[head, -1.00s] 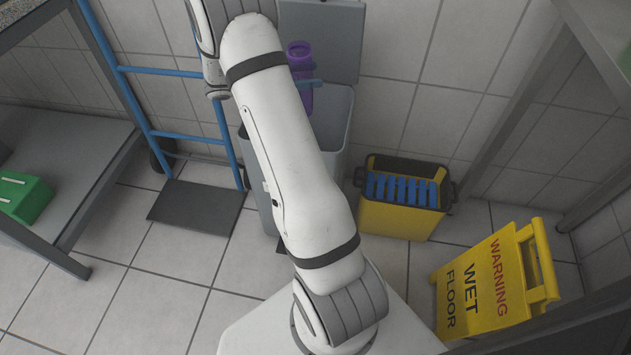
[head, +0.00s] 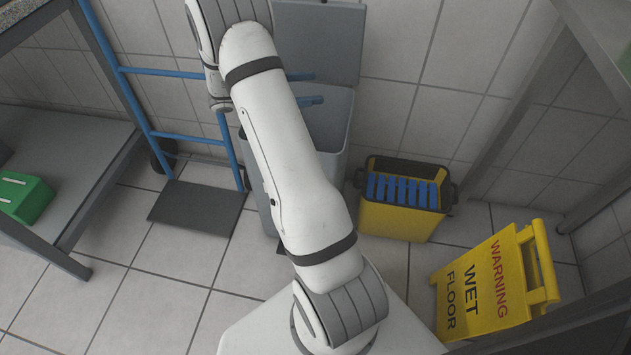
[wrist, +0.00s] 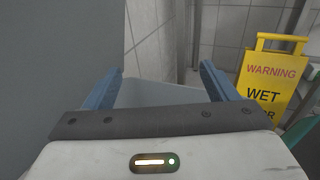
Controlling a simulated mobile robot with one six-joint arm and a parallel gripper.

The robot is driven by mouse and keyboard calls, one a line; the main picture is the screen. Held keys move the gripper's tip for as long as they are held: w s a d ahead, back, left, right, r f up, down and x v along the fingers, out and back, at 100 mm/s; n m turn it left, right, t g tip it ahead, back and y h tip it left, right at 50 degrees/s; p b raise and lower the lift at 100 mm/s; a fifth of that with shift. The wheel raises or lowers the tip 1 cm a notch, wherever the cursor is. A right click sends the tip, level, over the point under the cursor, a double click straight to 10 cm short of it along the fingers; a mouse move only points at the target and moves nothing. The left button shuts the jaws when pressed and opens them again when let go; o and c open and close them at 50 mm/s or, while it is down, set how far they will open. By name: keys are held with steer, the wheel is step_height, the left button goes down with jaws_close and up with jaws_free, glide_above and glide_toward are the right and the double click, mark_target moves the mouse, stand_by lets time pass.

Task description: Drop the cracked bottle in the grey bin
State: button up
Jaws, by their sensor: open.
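The grey bin (head: 337,128) stands against the tiled wall with its lid (head: 325,45) raised behind it. My gripper (head: 318,88) is over the bin's opening, its two blue fingers apart with nothing between them. In the wrist view, the open fingers (wrist: 162,70) point over part of the grey bin (wrist: 160,93), with the lid (wrist: 60,65) filling the left side. The purple bottle is not visible in either view now. My arm hides much of the bin, and its inside bottom cannot be seen.
A yellow bucket (head: 395,218) with blue slats stands right of the bin. A yellow wet-floor sign (head: 485,285) is further right. A blue hand truck (head: 180,133) and a steel table with a green box (head: 22,198) are at left. Tiled floor lies between.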

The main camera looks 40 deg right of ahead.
steer(key=shift+a, duration=0.1)
steer(key=p+v, duration=0.1)
steer(key=v, duration=0.6)
steer(key=shift+w+a, duration=0.25)
steer(key=shift+a, duration=0.05)
steer(key=b+x, duration=0.1)
steer(key=x, duration=0.7)
steer(key=shift+a, duration=0.1)
